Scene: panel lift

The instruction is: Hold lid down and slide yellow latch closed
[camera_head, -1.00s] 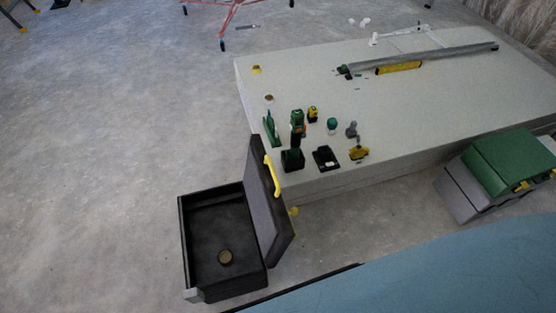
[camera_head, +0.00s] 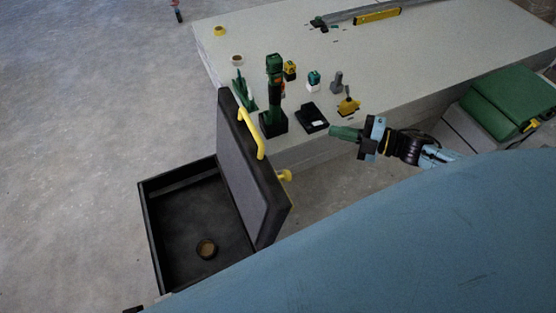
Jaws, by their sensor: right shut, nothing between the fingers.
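A yellow handle (camera_head: 252,134) is on the lid's upper edge. A small yellow piece (camera_head: 285,175) sticks out at the lid's right edge; I cannot tell for certain that it is the latch. My right gripper (camera_head: 334,131), with green fingers, is shut and empty, right of the lid and apart from it. My left gripper is not in view.
A pale platform (camera_head: 420,75) behind the case carries a green and black tool (camera_head: 273,95), a black tray (camera_head: 312,118) and several small items. A green-topped box (camera_head: 515,100) stands at right. A blue surface covers the lower right. Floor left of the case is clear.

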